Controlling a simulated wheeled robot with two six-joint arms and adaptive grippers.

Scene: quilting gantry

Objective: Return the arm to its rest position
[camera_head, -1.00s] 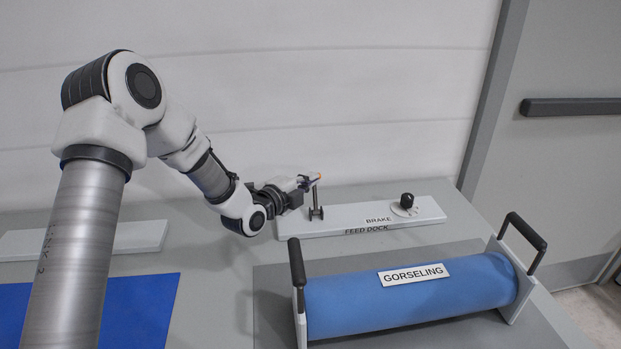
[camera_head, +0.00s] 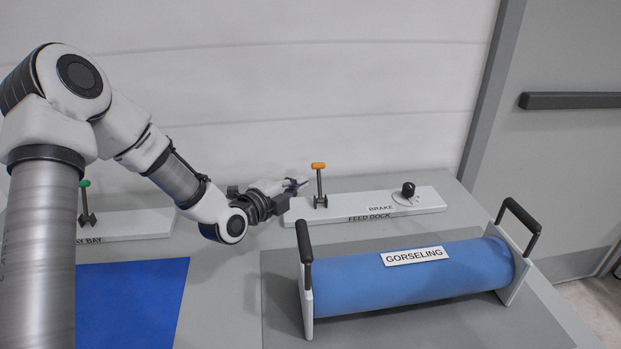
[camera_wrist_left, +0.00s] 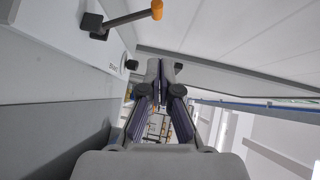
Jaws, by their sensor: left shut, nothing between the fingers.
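My left gripper (camera_head: 297,185) is just left of the orange-tipped lever (camera_head: 319,186) on the feed dock (camera_head: 350,216). In the left wrist view its fingers (camera_wrist_left: 164,72) come together at the tips with nothing between them. The orange lever (camera_wrist_left: 130,18) shows at the upper left of that view, apart from the fingers. In the head view my left arm reaches in from the left, above the table. My right gripper is not in view.
A blue roll labelled GORSELING (camera_head: 400,285) lies in a cradle with dark handles at front right. A black brake knob (camera_head: 408,189) sits on the feed dock. A green-tipped lever (camera_head: 85,203) stands on the left bay. A blue sheet (camera_head: 130,300) lies at front left.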

